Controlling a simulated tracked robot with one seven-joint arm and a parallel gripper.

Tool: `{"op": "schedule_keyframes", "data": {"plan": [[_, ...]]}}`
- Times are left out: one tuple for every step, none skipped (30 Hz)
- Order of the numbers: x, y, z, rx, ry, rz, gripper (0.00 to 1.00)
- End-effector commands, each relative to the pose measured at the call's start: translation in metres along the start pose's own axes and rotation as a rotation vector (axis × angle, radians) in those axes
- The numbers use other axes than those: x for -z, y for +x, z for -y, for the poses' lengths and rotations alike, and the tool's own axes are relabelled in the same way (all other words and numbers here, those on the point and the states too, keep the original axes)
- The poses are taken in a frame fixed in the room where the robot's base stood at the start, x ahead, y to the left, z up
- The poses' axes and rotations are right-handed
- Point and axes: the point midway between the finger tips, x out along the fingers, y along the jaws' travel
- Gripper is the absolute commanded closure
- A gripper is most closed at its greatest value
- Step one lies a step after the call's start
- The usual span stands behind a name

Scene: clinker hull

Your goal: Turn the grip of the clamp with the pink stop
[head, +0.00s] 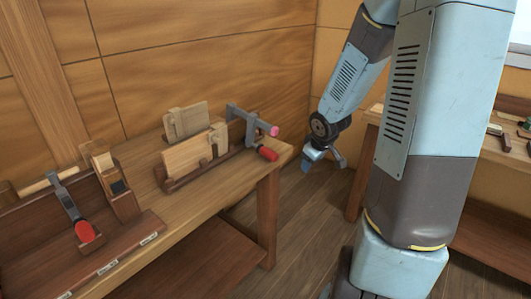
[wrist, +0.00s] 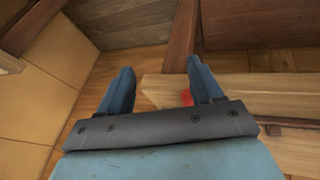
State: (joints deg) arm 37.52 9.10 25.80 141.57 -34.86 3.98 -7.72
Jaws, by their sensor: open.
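The clamp (head: 250,117) with the pink stop (head: 274,131) is a grey bar clamp at the right end of the workbench (head: 215,190). Its red grip (head: 267,153) sticks out below the stop, near the bench's end. My gripper (head: 309,163) is open and empty, off the end of the bench, to the right of the grip and apart from it. In the wrist view, my gripper (wrist: 158,72) shows both fingers spread. A small red part (wrist: 186,97), seemingly the grip, shows beside the right finger, partly hidden by my gripper's body. The pink stop cannot be made out there.
Wooden boards (head: 190,157) stand beside the pink-stop clamp. Open floor (head: 300,215) lies right of the bench.

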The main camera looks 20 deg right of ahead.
Motion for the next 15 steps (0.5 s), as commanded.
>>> {"op": "schedule_keyframes", "data": {"plan": [[-0.004, 0.015, 0.001, 0.03, -0.006, -0.015, 0.35], [-0.004, 0.022, 0.003, 0.044, -0.013, -0.03, 0.35], [-0.005, 0.032, 0.004, 0.065, -0.021, -0.049, 0.35], [-0.006, 0.039, 0.006, 0.08, -0.025, -0.064, 0.35], [-0.006, 0.046, 0.008, 0.096, -0.031, -0.081, 0.35], [-0.007, 0.054, 0.01, 0.117, -0.035, -0.105, 0.35], [-0.007, 0.06, 0.012, 0.132, -0.04, -0.124, 0.35], [-0.007, 0.066, 0.014, 0.147, -0.041, -0.143, 0.35], [-0.007, 0.073, 0.017, 0.168, -0.044, -0.171, 0.35], [-0.007, 0.078, 0.019, 0.184, -0.043, -0.193, 0.35], [-0.007, 0.083, 0.021, 0.199, -0.044, -0.215, 0.35], [-0.007, 0.088, 0.024, 0.219, -0.043, -0.247, 0.35], [-0.006, 0.092, 0.026, 0.233, -0.042, -0.271, 0.35], [-0.005, 0.096, 0.029, 0.247, -0.039, -0.298, 0.35], [-0.004, 0.101, 0.031, 0.265, -0.035, -0.333, 0.35]]}}
